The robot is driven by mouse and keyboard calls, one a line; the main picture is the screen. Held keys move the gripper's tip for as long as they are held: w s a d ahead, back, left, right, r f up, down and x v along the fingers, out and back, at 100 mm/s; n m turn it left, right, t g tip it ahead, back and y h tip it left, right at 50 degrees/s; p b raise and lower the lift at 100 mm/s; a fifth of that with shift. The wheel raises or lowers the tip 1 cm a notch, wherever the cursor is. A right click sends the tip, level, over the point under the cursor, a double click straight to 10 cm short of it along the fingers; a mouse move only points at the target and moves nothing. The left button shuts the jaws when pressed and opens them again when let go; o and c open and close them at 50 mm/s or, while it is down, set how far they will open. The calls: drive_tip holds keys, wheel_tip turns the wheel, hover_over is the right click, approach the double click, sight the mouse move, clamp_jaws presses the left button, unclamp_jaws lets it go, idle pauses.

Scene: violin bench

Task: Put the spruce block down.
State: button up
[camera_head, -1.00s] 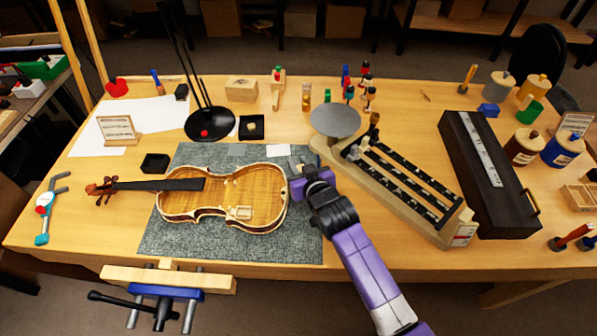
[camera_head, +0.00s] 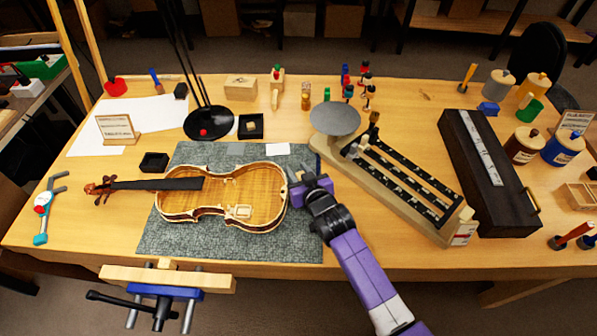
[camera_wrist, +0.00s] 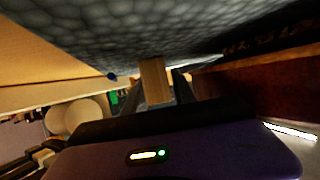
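The spruce block (camera_wrist: 154,80) is a small pale wooden piece in the wrist view, between the two fingers of my gripper (camera_wrist: 160,88). Its far end is at the grey mat (camera_wrist: 120,30), but I cannot tell whether it touches. The right finger lies very close beside the block; I cannot tell whether both fingers press on it. In the head view my gripper (camera_head: 294,170) is low over the right part of the mat (camera_head: 190,246), by the right end of the violin body (camera_head: 262,185). The block is not clear in that view.
The open violin covers the mat's middle. A white card (camera_head: 277,149) lies at the mat's back edge. A beam balance (camera_head: 410,195) stands close on the right, with a dark long case (camera_head: 478,150) beyond it. The mat's front right strip is bare.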

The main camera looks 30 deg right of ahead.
drive_tip(key=shift+r, duration=0.1)
